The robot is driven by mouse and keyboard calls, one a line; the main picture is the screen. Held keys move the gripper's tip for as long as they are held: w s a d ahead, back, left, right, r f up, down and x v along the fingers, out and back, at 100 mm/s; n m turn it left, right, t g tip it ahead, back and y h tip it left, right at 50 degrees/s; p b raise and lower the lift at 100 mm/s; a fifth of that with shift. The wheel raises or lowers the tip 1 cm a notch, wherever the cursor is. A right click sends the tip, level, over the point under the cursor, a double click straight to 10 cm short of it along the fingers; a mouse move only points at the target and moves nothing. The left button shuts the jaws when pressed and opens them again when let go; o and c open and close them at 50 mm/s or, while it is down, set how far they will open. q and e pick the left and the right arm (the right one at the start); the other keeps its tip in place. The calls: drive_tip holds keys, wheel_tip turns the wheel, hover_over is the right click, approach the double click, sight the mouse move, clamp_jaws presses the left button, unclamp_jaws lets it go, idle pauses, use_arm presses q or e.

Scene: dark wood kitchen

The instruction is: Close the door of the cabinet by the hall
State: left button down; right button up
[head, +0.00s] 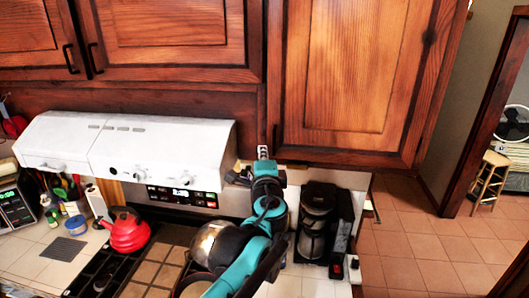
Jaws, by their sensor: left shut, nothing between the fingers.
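The wooden cabinet door (342,70) by the hall fills the upper middle right of the head view. It has a raised panel and stands at the right end of the upper cabinets. I cannot tell from this angle whether it is fully flush or slightly ajar. My left gripper (263,153) is shut and empty, pointing up just below the door's lower left corner. I cannot tell whether its tips touch the wood. My right gripper is out of view.
A white range hood (130,148) is left of my gripper. The tiled hall floor (410,245) at right is open, with a wooden stool (490,178) beyond.

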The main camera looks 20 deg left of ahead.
use_arm(q)
drive_tip(key=s+a, duration=0.6)
drive_tip(key=s, duration=0.1)
drive_tip(key=s+a+f+n+g+b, duration=0.1)
drive_tip(key=s+f+n+g+b, duration=0.15)
drive_tip(key=f+b, duration=0.55)
drive_tip(key=s+a+f+n+g+b, duration=0.1)
drive_tip(key=s+f+n+b, duration=0.25)
drive_tip(key=f, duration=0.75)
drive_tip(key=s+d+f+n+g+h+b, duration=0.2)
drive_tip(key=s+d+f+b, duration=0.1)
drive_tip(key=f, duration=0.9)
drive_tip(key=s+d+f+n+g+h+b, duration=0.2)
drive_tip(key=f+b, duration=0.6)
drive_tip(key=f, duration=0.5)
drive_tip(key=s+d+f+n+g+h+b, duration=0.2)
drive_tip(key=s+d+f+b, duration=0.4)
drive_tip(key=f, duration=0.7)
drive_tip(key=shift+s+n, duration=0.9)
drive_tip(key=shift+s, duration=0.2)
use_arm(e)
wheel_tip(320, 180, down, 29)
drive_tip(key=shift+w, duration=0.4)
use_arm(q)
drive_tip(key=shift+d, duration=0.1)
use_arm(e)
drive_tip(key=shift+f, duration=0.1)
